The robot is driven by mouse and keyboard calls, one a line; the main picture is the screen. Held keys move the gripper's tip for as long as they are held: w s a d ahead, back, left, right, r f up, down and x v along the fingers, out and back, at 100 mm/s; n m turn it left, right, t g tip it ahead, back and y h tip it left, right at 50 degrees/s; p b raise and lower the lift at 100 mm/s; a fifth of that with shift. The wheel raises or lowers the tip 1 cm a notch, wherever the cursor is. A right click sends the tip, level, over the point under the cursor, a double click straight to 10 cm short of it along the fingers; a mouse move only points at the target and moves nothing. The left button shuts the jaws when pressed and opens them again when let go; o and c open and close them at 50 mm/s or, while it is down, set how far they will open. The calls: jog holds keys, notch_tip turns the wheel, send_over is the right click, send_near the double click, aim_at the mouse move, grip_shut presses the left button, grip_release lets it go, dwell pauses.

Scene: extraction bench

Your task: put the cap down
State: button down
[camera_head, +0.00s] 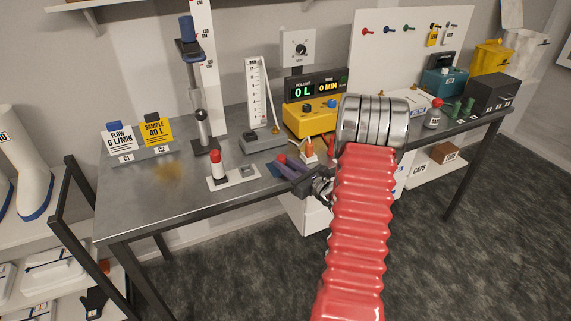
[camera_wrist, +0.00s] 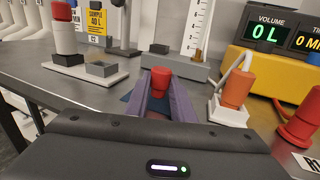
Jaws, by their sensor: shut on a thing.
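My gripper (camera_head: 291,173) has purple fingers and is over the front part of the bench. It is shut on a small red cap (camera_wrist: 161,74), which stands up between the fingertips in the wrist view; the cap also shows as a red spot in the head view (camera_head: 281,158). The cap's lower part is hidden by the fingers. A blue patch (camera_wrist: 126,97) on the bench shows just beside the left finger. I cannot tell the height of the cap above the bench.
Left of my gripper is a white plate (camera_head: 226,184) with a red-topped white cylinder (camera_head: 216,162) and a grey square holder (camera_wrist: 101,68). A white stand with an orange piece (camera_wrist: 236,88) is close on the right. A flow meter (camera_head: 257,100) and yellow pump (camera_head: 311,117) stand behind. The bench's front left is clear.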

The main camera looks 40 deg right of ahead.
jog(key=c, duration=1.5)
grip_release()
jog(key=s, duration=1.2)
jog(key=shift+d, duration=0.2)
